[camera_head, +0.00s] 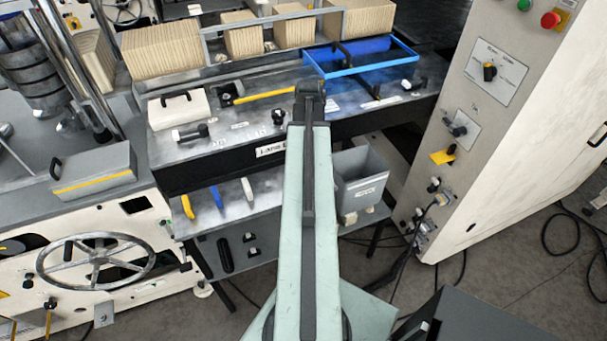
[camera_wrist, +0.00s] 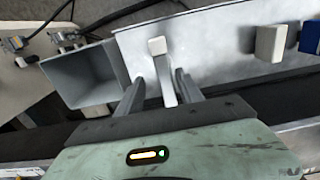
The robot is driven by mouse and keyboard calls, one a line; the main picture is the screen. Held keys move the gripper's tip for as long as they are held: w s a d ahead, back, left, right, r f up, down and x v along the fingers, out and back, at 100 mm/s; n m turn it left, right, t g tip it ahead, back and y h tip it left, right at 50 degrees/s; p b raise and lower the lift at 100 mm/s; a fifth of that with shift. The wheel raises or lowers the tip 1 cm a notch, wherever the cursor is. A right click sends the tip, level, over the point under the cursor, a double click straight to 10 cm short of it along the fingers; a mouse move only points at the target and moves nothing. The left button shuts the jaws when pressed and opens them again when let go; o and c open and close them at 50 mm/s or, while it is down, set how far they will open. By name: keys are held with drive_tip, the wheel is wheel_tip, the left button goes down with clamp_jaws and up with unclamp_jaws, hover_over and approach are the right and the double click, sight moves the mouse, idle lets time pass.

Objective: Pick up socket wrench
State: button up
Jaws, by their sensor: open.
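My gripper (camera_wrist: 160,80) is open in the wrist view, with its two dark fingers apart. A pale bar-like tool with a blocky end (camera_wrist: 158,47) shows between and just beyond the fingers, over the grey shelf (camera_wrist: 215,55). It may be the socket wrench, but I cannot tell for sure. I cannot tell whether a finger touches it. In the head view my own arm covers this spot, and the gripper is hidden there.
A grey bin (camera_wrist: 82,75) stands beside the shelf; the head view shows it too (camera_head: 361,183). A white cabinet (camera_head: 500,130) stands right.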

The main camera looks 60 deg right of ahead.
drive_tip(key=f+b, duration=0.5)
drive_tip(key=shift+w+a+f, duration=0.15)
drive_tip(key=shift+w+a, duration=0.1)
drive_tip(key=shift+w, duration=0.15)
clamp_jaws()
drive_tip(key=shift+r, duration=0.3)
